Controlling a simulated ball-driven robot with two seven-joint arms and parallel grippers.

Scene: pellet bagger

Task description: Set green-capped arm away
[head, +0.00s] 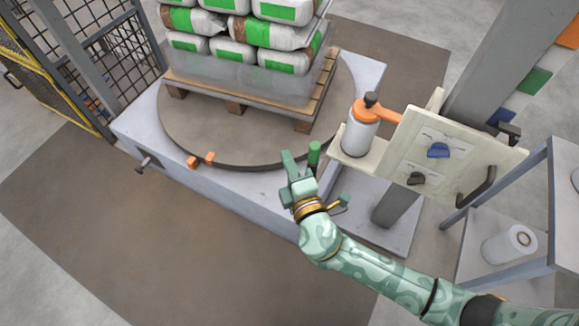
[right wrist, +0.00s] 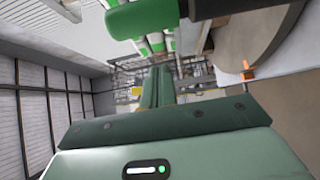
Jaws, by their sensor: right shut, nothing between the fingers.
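The green cap (head: 314,152) shows at the turntable's front right edge, close beside my right gripper. In the right wrist view the green cap (right wrist: 142,17) fills the top, on the end of a dark bar (right wrist: 225,6). Most of the arm that carries it is hidden in the head view. My right gripper (head: 291,163) is shut and empty, just left of the cap. Its closed fingers (right wrist: 158,88) show below the cap in the right wrist view. I cannot tell whether they touch it. My left gripper is not in view.
A pallet (head: 236,98) of wrapped bags stands on the round turntable (head: 185,128). A film roll (head: 358,136) with an orange holder stands beside a control panel (head: 440,160) at right. A shelf (head: 490,250) is lower right. Floor at lower left is clear.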

